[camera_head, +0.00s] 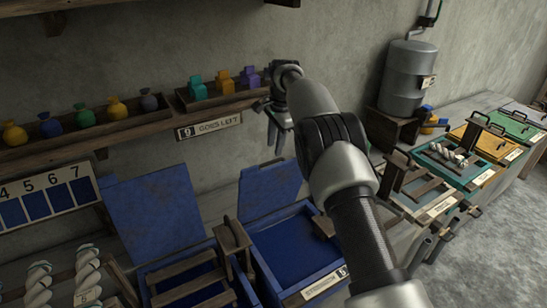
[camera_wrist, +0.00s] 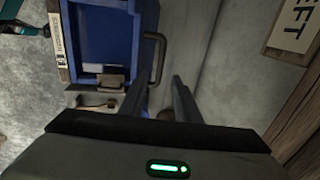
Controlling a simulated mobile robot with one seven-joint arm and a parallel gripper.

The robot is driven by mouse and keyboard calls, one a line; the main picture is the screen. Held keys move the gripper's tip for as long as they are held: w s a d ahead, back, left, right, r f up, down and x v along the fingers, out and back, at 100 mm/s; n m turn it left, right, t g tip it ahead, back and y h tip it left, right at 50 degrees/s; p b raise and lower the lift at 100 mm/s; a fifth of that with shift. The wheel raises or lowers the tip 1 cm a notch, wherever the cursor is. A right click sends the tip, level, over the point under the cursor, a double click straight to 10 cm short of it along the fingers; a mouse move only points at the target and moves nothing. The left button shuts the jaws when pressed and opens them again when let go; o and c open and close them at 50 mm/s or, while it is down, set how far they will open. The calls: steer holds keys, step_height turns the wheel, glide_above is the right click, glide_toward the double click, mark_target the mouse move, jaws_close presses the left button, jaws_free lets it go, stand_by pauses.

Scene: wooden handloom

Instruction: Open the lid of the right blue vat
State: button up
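The right blue vat (camera_head: 297,262) stands in front of the wall with a white label on its front rim. Its blue lid (camera_head: 268,190) is raised and leans back toward the wall, so the dark blue inside shows. In the wrist view the vat (camera_wrist: 100,38) is seen from above, turned sideways, with a dark handle (camera_wrist: 160,58) at the raised lid's edge. My gripper (camera_head: 277,138) is above and behind the raised lid, close to the wall, fingers pointing down. In the wrist view the fingers (camera_wrist: 160,95) are apart with nothing between them. My arm hides part of the vat's right side.
The left blue vat (camera_head: 190,284) also has its lid (camera_head: 155,211) up. A shelf with several coloured pots and blocks (camera_head: 223,88) and a sign (camera_head: 209,127) are close to my gripper. A grey tank (camera_head: 406,80) and teal, yellow and green vats stand to the right.

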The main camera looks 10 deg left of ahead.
step_height(320, 180, up, 9)
steer(key=s+d, duration=0.1)
steer(key=shift+s+r+p, duration=0.15)
steer(key=shift+s+p, duration=0.15)
